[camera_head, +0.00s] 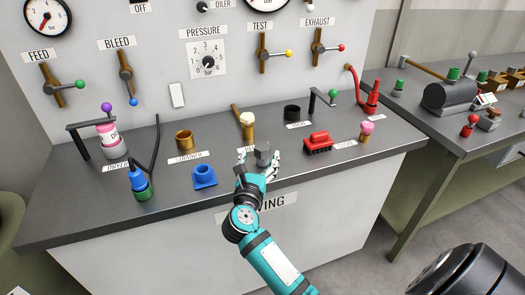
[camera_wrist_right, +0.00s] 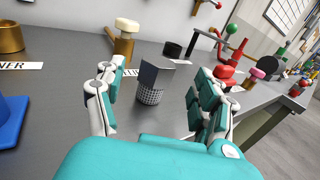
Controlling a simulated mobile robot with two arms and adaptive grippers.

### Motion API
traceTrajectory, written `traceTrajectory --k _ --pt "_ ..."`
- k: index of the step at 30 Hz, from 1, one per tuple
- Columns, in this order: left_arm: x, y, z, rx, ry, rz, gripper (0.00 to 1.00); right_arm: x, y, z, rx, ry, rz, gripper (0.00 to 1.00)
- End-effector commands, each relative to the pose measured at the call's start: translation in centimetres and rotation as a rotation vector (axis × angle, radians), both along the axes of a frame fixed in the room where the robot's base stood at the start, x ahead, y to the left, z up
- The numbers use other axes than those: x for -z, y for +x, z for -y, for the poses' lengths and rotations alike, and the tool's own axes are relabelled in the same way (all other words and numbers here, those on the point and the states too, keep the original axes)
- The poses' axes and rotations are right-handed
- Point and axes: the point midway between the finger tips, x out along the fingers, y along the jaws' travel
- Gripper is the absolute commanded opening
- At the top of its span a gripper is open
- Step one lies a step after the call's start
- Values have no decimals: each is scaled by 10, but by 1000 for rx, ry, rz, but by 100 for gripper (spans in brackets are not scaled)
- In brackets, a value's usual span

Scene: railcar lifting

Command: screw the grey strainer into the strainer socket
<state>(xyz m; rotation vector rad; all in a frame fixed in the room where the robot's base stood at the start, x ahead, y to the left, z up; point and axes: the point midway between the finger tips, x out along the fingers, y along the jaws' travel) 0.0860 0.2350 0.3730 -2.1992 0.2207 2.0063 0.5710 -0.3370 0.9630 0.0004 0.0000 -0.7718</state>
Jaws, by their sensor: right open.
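The grey strainer (camera_head: 262,153) stands upright on the bench, with a dark faceted head and a mesh lower part. It also shows in the right wrist view (camera_wrist_right: 152,82), between the spread fingers, with gaps on both sides. My right gripper (camera_head: 258,172) is open around or just in front of it; its fingers (camera_wrist_right: 154,88) do not appear to touch it. The strainer socket looks to be the brass ring (camera_head: 184,140) behind the STRAINER label, left of the gripper; it shows at the upper left in the wrist view (camera_wrist_right: 9,34). My left gripper is not in view.
A blue block (camera_head: 204,177) stands left of my right gripper, and a red part (camera_head: 318,143) to the right. A cream-topped brass tool (camera_head: 247,124) stands behind the strainer. A green-and-blue part (camera_head: 139,184) with a long lever is farther left. The front bench strip is mostly clear.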

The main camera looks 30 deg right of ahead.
Motion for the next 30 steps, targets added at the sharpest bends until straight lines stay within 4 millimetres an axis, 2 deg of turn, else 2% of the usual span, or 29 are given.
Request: traceTrajectory --k 7,15,24,26,30 --pt "-6 0 0 0 0 0 70 -1 13 13 1 -4 -1 71" --pt "-16 0 1 0 -1 0 70 4 41 38 2 -4 -1 71" --pt "-16 0 1 0 -1 1 70 6 46 42 1 0 0 71" --pt "-16 0 1 0 -1 1 70 6 46 42 1 0 0 66" --pt "-16 0 1 0 -1 1 70 6 46 42 1 0 0 47"
